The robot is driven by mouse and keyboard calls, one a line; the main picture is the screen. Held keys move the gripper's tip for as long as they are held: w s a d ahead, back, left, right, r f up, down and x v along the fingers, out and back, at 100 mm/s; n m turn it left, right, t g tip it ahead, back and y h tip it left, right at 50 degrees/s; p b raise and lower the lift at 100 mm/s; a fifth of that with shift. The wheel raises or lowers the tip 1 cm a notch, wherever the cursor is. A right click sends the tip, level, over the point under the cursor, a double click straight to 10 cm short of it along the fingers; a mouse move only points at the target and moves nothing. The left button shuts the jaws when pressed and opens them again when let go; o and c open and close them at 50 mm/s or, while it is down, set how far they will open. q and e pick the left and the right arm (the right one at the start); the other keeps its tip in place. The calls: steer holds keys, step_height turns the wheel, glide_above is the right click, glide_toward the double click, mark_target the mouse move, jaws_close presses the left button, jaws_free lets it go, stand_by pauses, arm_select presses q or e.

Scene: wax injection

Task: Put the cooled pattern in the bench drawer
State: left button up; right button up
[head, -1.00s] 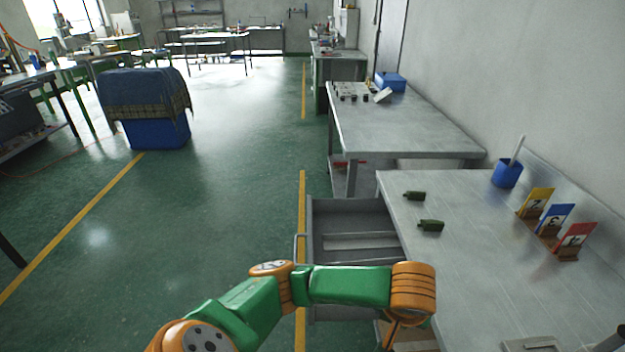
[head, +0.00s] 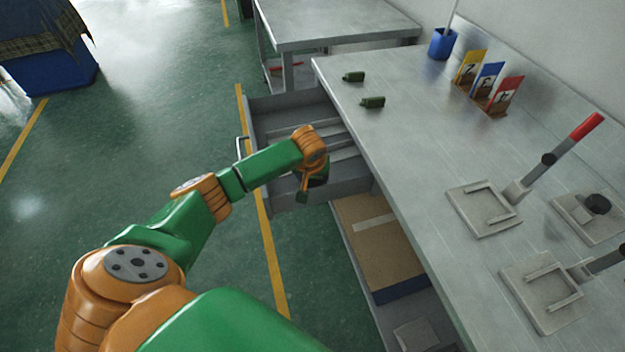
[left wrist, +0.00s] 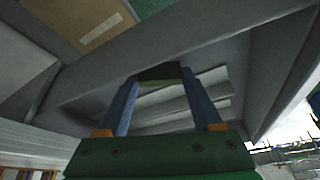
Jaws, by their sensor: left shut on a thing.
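The bench drawer (head: 287,104) is pulled open from the left side of the metal bench, with grey dividers inside. My left gripper (head: 312,194) is over the near part of the drawer, pointing down. It is shut on a dark green pattern, mostly hidden in the head view. In the left wrist view, the pattern (left wrist: 160,74) sits between the fingertips, with the drawer's dividers (left wrist: 185,100) behind it. I cannot tell how high above the drawer floor it is. Two similar green pieces lie on the bench top (head: 353,77), (head: 372,102). My right gripper is not in view.
Yellow, blue and red number cards (head: 487,80) and a blue cup (head: 443,43) stand at the bench's back. Clamp fixtures (head: 485,208) occupy its right part. A lower shelf holds a cardboard-topped box (head: 375,240). The floor left of the drawer is clear.

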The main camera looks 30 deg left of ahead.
arm_select(q)
steer(key=shift+f, duration=0.5)
steer(key=shift+f, duration=0.15)
steer(key=o, duration=1.5)
steer(key=shift+c, duration=0.2)
steer(key=shift+s+r, duration=0.1)
steer(key=shift+r, duration=0.35)
steer(key=p+v, duration=0.2)
steer(key=v, duration=0.9)
steer(key=shift+r, duration=0.2)
